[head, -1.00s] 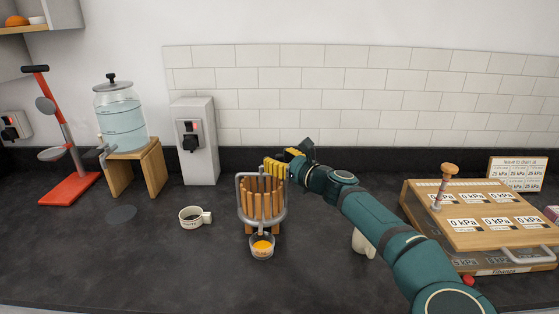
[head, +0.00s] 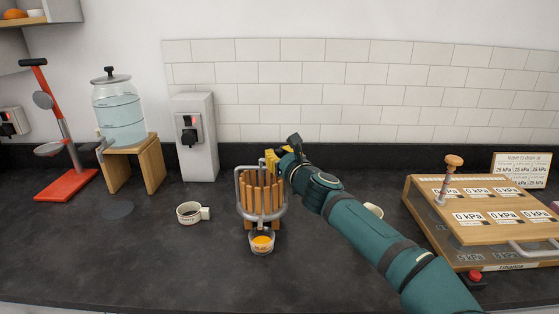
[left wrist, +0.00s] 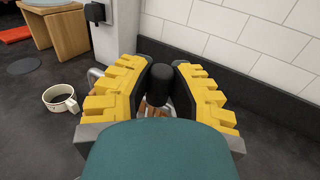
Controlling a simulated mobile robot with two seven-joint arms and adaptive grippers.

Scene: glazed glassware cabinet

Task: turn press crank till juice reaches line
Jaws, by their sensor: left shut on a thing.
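The press (head: 262,205), a slatted wooden basket in a grey metal frame, stands mid-counter. A small clear cup (head: 262,243) with orange juice in it sits under its front; the line on the cup is too small to make out. My left gripper (head: 273,160) is at the top of the press, its yellow fingers over the crank. In the left wrist view the fingers are shut on the crank's black knob (left wrist: 160,84). The gripper hides most of the crank. My right gripper is not in view.
A white mug (head: 188,213) stands left of the press; another pale cup (head: 374,209) is partly behind my arm. A water dispenser (head: 119,118) on a wooden stand and a red stand (head: 66,184) are at left. A wooden gauge box (head: 480,215) is at right.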

